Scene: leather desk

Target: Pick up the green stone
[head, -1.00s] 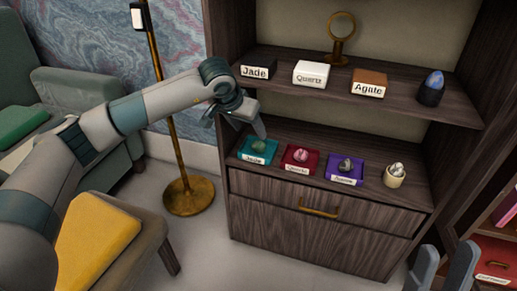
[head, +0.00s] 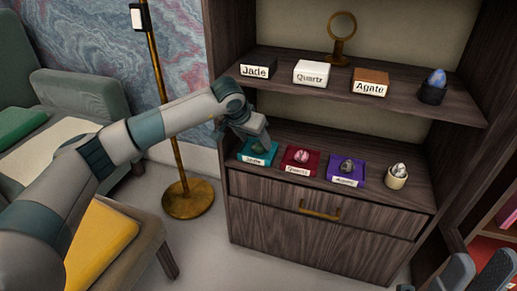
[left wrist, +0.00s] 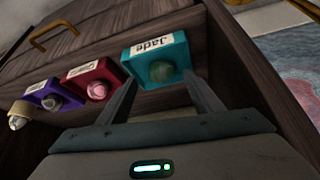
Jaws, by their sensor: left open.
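The green stone (left wrist: 162,71) is a round green stone on a teal stand (left wrist: 130,67) labelled "Jade". In the head view the teal stand (head: 246,159) is at the left end of the lower shelf, and my gripper partly hides the stone. My left gripper (head: 262,146) is over the stand, pointing down. In the left wrist view its open fingers (left wrist: 160,88) lie to either side of the stone, which shows between and beyond their tips. I cannot tell whether they touch it. My right gripper (head: 474,272) shows partly at the bottom right, away from the shelf.
A pink stone on a red stand (head: 300,170), a dark stone on a purple stand (head: 346,181) and a stone in a cream cup (head: 396,183) stand to the right. The upper shelf above holds Jade, Quartz and Agate boxes (head: 310,73), a blue egg (head: 436,78) and a brass-coloured ring stand (head: 341,40).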

